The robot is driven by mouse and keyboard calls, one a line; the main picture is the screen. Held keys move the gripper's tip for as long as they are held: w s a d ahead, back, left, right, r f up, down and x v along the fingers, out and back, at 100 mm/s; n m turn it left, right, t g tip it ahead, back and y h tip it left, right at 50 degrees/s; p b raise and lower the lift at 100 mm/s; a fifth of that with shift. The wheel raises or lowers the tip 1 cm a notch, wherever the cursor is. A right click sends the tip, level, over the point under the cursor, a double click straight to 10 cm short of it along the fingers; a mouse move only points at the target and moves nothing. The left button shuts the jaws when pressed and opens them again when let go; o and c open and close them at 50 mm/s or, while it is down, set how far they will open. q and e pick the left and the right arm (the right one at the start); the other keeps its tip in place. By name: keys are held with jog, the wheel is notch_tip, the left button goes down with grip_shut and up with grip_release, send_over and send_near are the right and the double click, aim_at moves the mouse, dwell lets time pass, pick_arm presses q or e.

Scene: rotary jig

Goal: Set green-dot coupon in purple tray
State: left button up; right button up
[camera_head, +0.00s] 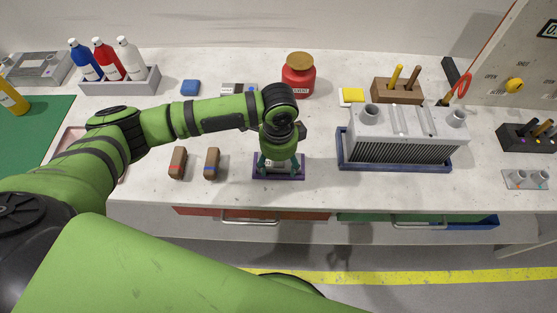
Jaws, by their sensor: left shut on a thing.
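The purple tray (279,179) lies on the white bench near its front edge, in the middle of the head view. My left gripper (278,168) points down over the tray, with its fingertips at the tray's inside. It is shut on a small pale piece, which I take to be the coupon. The fingers and wrist hide most of it, and I cannot make out a green dot. I cannot tell whether the piece touches the tray floor. My right gripper is not in view.
Two brown blocks, one red-banded (178,162) and one blue-banded (212,163), stand left of the tray. A red jar (298,75) stands behind. A grey finned fixture (402,140) sits in a blue tray at right. Bottles (105,60) stand back left.

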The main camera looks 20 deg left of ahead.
aim_at(279, 164)
pick_arm(q)
jog(key=o, duration=1.3)
jog(key=shift+f, duration=0.1)
jog(key=shift+c, duration=0.2)
notch_tip(279, 164, up, 12)
jog(key=b, duration=0.2)
jog(key=shift+r, duration=0.2)
